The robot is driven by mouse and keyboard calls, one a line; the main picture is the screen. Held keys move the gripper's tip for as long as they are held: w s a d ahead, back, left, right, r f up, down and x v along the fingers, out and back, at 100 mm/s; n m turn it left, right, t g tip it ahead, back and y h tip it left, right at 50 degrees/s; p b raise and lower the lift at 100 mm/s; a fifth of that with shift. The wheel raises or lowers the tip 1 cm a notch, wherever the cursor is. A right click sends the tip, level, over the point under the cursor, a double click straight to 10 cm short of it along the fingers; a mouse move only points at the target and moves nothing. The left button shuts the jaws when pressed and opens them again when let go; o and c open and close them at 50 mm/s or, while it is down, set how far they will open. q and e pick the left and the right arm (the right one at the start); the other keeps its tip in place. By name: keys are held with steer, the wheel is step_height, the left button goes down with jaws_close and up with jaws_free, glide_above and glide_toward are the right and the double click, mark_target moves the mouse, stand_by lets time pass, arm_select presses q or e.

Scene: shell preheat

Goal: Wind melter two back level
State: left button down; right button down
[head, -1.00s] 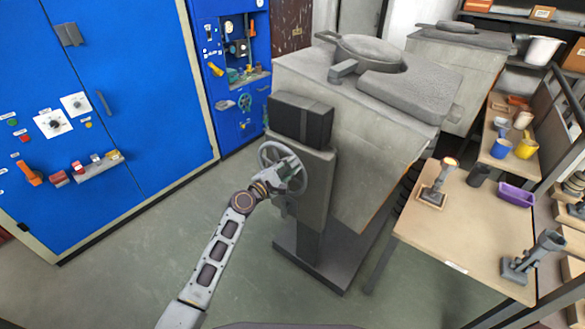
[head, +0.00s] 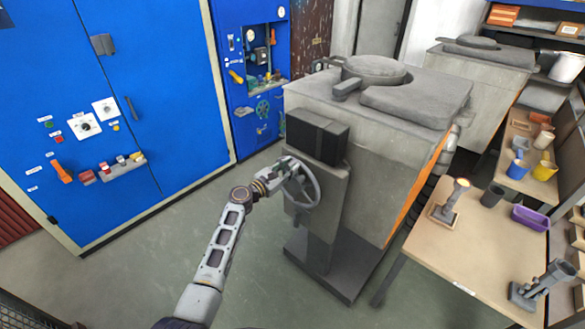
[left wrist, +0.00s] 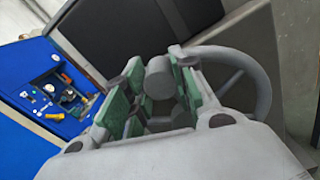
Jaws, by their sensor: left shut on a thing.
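The nearer grey melter (head: 335,105), with a round lid (head: 375,70) on top, stands on a column base in the middle of the head view. Its top slopes slightly down to the right. A grey handwheel (head: 315,190) sits on the column's front, below a black box. My left gripper (head: 285,172) is at the wheel's upper left, shut on the crank handle. In the left wrist view the green finger pads stand either side of the grey cylindrical handle (left wrist: 158,78), with the wheel rim (left wrist: 262,85) to the right. My right gripper is not in view.
Blue cabinets (head: 150,100) with switches stand at left. A second grey melter (head: 478,90) is behind at right. A wooden table (head: 425,240) at right holds a lit burner stand, a dark cup, a purple tray (head: 530,217) and a grey tool. Floor left of the column is clear.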

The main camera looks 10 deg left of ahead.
arm_select(q)
steer(key=shift+w+a+r+n, duration=0.25)
steer(key=shift+n, duration=0.05)
steer(key=c, duration=1.1)
jaws_free()
steer(key=shift+f, duration=0.15)
steer(key=shift+c, duration=0.2)
steer(key=shift+s+a+f, duration=0.15)
steer(key=shift+s+a, duration=0.05)
steer(key=shift+s, duration=0.15)
steer(key=v, duration=1.1)
steer(key=shift+s+a, duration=0.1)
